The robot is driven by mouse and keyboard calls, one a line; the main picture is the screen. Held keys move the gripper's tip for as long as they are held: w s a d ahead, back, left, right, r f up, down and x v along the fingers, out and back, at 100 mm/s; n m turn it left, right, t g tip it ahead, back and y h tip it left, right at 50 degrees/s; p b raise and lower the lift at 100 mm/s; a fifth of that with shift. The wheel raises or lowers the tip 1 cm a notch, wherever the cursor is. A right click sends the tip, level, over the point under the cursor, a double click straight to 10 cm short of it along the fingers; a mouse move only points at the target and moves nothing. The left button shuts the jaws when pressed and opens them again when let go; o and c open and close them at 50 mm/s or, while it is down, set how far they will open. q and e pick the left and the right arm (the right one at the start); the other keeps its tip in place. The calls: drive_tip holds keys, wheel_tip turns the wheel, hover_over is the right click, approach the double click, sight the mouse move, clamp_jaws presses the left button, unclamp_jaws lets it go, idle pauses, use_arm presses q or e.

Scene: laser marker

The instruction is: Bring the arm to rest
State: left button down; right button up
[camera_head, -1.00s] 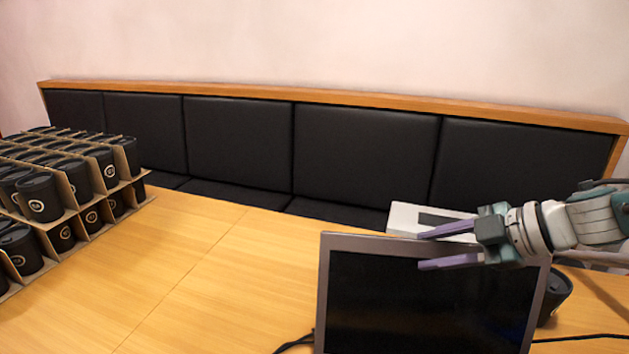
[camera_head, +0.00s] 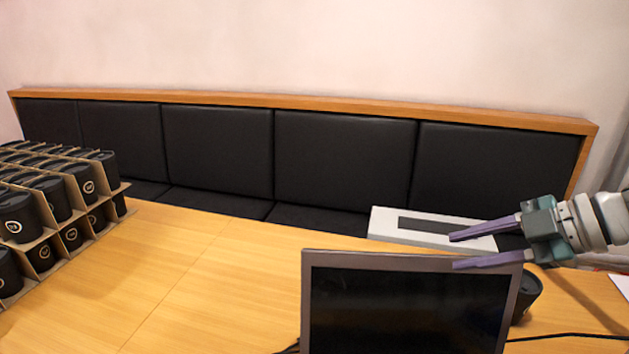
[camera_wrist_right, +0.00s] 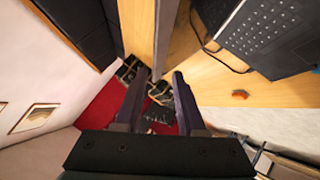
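My right gripper (camera_head: 455,251) comes in from the right edge of the head view. In the right wrist view the open fingers (camera_wrist_right: 160,75) point down past the table's edge, with a red floor patch (camera_wrist_right: 105,105) below. My left gripper is not in view.
Stacked cardboard trays of black cups (camera_head: 50,200) stand at the left. A black cup (camera_head: 529,292) stands right of the screen, beside a cable. The wooden table (camera_head: 210,270) is clear between trays and laptop. A black padded bench (camera_head: 345,160) runs behind.

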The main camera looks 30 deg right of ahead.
idle(0.5)
drive_tip(key=s+a+f+m+g+h, duration=0.1)
drive_tip(key=a+f+m+h, duration=0.15)
drive_tip(key=a, duration=0.65)
drive_tip(key=s+a+f+m+h, duration=0.15)
drive_tip(key=a+m, duration=0.25)
drive_tip(key=a, duration=0.5)
drive_tip(key=s+a+r+m+g, duration=0.4)
drive_tip(key=s+a+r+g, duration=0.1)
drive_tip(key=s, duration=0.4)
wheel_tip(320, 180, up, 34)
drive_tip(key=p, duration=3.3)
drive_tip(key=shift+s+a, duration=0.15)
drive_tip(key=shift+s, duration=0.2)
